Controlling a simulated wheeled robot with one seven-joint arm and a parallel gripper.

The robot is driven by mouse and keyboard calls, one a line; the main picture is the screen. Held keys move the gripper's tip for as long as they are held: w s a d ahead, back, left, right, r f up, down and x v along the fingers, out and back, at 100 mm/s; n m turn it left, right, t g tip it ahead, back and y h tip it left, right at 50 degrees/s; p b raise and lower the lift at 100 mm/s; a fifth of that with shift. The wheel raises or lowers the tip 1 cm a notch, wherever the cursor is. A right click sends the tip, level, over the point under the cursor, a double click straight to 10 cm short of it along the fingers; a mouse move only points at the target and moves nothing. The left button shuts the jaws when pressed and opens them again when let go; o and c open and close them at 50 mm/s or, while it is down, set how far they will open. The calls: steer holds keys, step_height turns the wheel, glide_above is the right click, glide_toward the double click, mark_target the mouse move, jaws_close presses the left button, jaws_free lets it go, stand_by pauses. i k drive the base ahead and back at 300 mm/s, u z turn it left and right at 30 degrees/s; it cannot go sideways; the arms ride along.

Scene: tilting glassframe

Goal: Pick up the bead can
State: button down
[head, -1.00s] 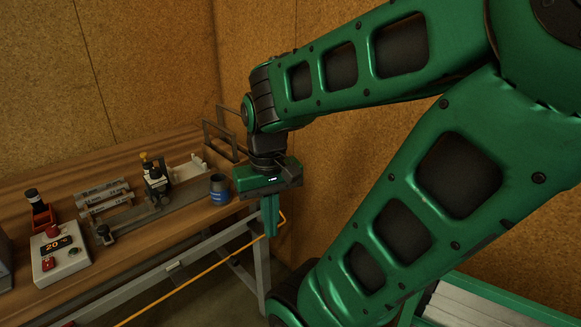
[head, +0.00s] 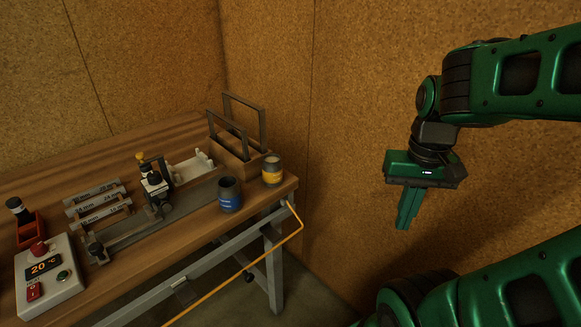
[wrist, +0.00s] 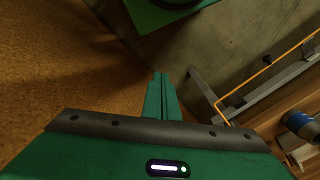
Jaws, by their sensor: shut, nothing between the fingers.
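Two small cans stand upright at the right end of the wooden bench (head: 165,265). One is dark with a blue label (head: 230,195); the other has a yellow label (head: 272,171) and stands behind it to the right, by the bench corner. I cannot read which label names the beads. My gripper (head: 403,226) is shut and empty, fingers down, right of the bench and apart from both cans. In the wrist view its closed fingers (wrist: 161,78) point over the floor, and the blue-labelled can (wrist: 302,124) shows at the right edge.
A grey upright frame (head: 243,130) stands behind the cans. A metal fixture (head: 160,205) lies to their left, with a control box (head: 50,272) showing 20 and a red bin (head: 30,232) farther left. An orange hose (head: 290,235) hangs along the bench's front. Corkboard walls close the back and right.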

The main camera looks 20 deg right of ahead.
mark_target(271, 166)
steer(key=z, duration=2.95)
steer(key=k, duration=0.75)
steer(key=u, duration=2.35)
